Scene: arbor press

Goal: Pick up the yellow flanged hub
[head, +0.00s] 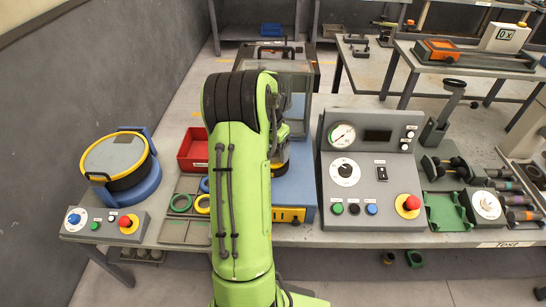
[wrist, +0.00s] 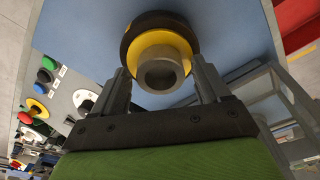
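The yellow flanged hub (wrist: 160,40) shows in the wrist view as a yellow disc with a grey hollow boss at its centre facing the camera. It sits against a dark round part (wrist: 158,19) on a blue surface. My gripper (wrist: 160,70) has one finger on each side of the hub, with the fingertips close to the flange's edges. The fingers are spread wide; I cannot tell whether they touch the flange. In the head view my green arm hides the gripper and most of the hub's surroundings.
A control panel (head: 368,130) with a gauge and buttons stands right of my arm. A round yellow-rimmed device (head: 115,153) stands at far left. A transparent guard (head: 293,80) rises behind my arm.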

